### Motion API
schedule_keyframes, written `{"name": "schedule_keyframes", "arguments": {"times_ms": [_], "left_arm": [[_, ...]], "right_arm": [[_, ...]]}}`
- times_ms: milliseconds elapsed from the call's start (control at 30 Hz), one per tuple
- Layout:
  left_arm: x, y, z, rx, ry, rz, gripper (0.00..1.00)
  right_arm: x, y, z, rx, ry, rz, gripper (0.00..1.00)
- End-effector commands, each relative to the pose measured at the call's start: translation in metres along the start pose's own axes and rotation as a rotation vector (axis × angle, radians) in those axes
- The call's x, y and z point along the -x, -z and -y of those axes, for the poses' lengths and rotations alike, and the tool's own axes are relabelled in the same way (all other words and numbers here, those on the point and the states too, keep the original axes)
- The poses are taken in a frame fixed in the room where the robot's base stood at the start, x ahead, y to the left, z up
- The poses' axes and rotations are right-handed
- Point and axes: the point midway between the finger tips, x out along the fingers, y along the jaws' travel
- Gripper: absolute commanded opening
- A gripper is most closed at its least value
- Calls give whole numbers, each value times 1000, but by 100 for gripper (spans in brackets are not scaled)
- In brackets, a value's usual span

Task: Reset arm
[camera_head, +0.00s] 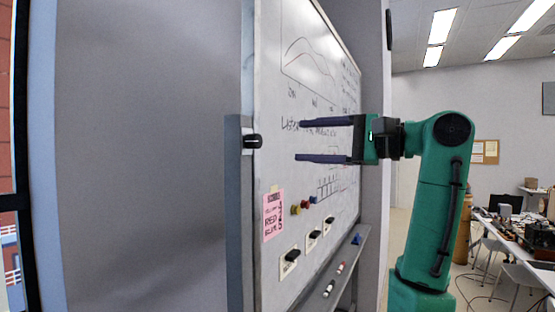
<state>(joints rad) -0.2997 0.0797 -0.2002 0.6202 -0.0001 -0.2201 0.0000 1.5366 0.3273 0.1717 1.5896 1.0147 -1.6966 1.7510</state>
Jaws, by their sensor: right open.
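My right gripper (311,141) is open and empty, with its two dark fingers pointing left, one above the other. It is in front of the whiteboard (275,110) in the head view; I cannot tell whether the fingers touch it. My green right arm (436,200) rises from the bottom right and bends at the top toward the board. My left gripper does not show.
The board carries a pink note (273,214), several small round magnets and black switch-like pieces on labels. A ledge (341,273) below holds markers and a blue triangular piece (356,239). A black knob (253,141) sticks out at the board's left edge. Cluttered tables stand far right.

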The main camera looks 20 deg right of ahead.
Motion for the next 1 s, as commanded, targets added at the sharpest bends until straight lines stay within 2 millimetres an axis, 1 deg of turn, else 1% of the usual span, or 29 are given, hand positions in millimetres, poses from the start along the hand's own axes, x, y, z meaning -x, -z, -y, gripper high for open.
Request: {"name": "schedule_keyframes", "arguments": {"times_ms": [33, 100, 200, 667, 767, 833, 867, 900, 967, 1000], "left_arm": [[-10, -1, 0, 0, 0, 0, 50], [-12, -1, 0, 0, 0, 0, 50], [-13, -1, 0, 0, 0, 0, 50], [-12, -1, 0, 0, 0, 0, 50], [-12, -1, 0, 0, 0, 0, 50], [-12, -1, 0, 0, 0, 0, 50], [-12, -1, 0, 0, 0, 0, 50], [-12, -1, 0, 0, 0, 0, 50], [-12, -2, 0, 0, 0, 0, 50], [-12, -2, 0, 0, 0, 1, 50]], "right_arm": [[12, 1, -4, 1, 3, 0, 71], [22, 1, -2, -1, 1, 0, 71], [30, 0, -1, -1, -1, 1, 71], [30, 0, 1, -1, -1, 1, 71], [23, 7, -9, 11, -18, -16, 71], [8, 25, -34, 43, -58, -54, 71], [0, 35, -49, 66, -84, -77, 71], [-13, 51, -75, 105, -130, -112, 71], [-30, 76, -123, 178, -213, -164, 71], [-39, 90, -158, 233, -274, -193, 71]]}}
